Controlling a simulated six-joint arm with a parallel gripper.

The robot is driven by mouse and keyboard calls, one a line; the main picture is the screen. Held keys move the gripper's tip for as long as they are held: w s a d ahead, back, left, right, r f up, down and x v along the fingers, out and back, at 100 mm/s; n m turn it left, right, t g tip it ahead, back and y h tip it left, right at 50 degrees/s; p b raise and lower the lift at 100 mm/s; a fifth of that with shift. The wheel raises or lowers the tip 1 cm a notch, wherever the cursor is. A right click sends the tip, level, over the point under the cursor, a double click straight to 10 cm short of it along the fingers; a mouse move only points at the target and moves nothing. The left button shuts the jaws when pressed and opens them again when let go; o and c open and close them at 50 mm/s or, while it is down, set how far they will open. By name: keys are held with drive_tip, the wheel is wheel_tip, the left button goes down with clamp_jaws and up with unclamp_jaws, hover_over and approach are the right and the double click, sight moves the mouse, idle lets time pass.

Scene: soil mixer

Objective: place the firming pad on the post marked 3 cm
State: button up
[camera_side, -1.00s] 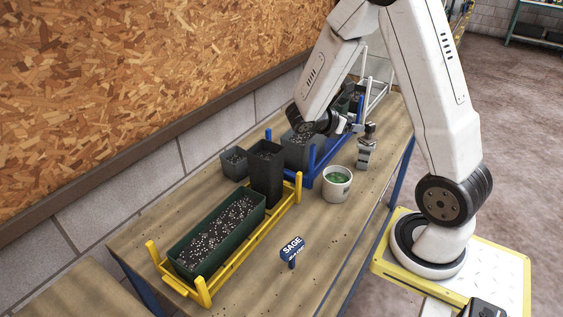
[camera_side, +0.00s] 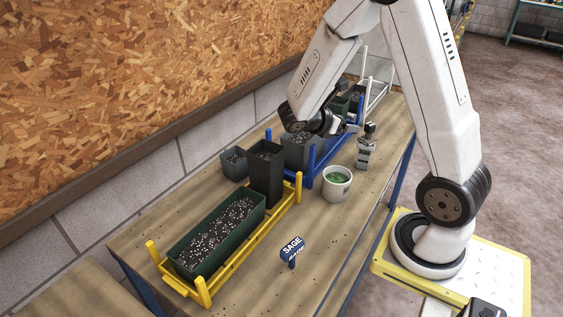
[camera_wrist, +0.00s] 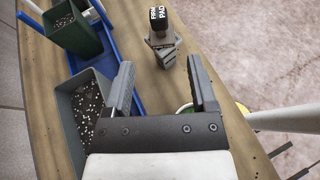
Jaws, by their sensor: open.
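The firming pad (camera_wrist: 160,22) has a black handle lettered FIRM PAD and grey stepped parts below it. In the wrist view it stands at the top centre, beyond my fingertips. It also shows in the side view (camera_side: 367,148), on the table right of the blue rack. My gripper (camera_wrist: 161,64) is open and empty, its two fingers apart with bare table between them. In the side view the fingers are mostly hidden by my wrist. I cannot make out a post marked 3 cm in either view.
A blue rack (camera_side: 310,172) holds grey and green soil pots. A yellow rack (camera_side: 232,250) holds a long green trough (camera_side: 184,262) and a tall black pot (camera_side: 266,178). A white tub (camera_side: 337,190) and a SAGE sign (camera_side: 292,248) stand on the table.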

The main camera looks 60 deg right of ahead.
drive_tip(key=a+f+m+t+y, duration=0.2)
drive_tip(key=a+m+t+y, duration=0.2)
drive_tip(key=a, duration=0.7)
drive_tip(key=w+a+f+m+t+y, duration=0.1)
drive_tip(key=a+f+m+t+y, duration=0.1)
drive_tip(key=a+m+y, duration=0.6)
drive_tip(key=a+m+t, duration=0.1)
drive_tip(key=a, duration=0.3)
drive_tip(key=shift+t, duration=0.4)
